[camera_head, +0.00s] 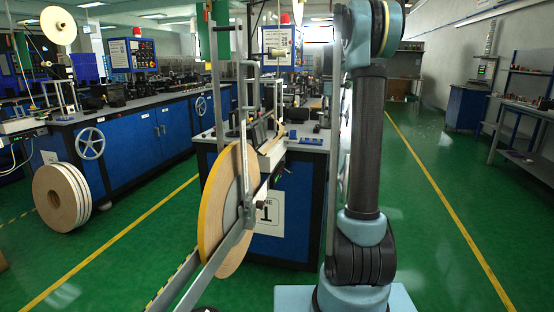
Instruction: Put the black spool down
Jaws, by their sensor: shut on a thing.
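I cannot make out the black spool in this view. My gripper is not in view either; my arm rises right of centre and its far end is out of the picture or hidden. A large tan disc with a yellow rim (212,205), seen nearly edge-on, hangs upright on a grey metal payoff frame (222,246) left of my arm. A small grey hub shows at the disc's middle, behind a frame bar.
A blue machine bench (290,205) stands just behind the disc. Tan, white-striped rolls (62,197) stand on the floor at left beside a long blue cabinet (130,141). The green aisle (430,220) at right is clear, with shelving (525,125) beyond.

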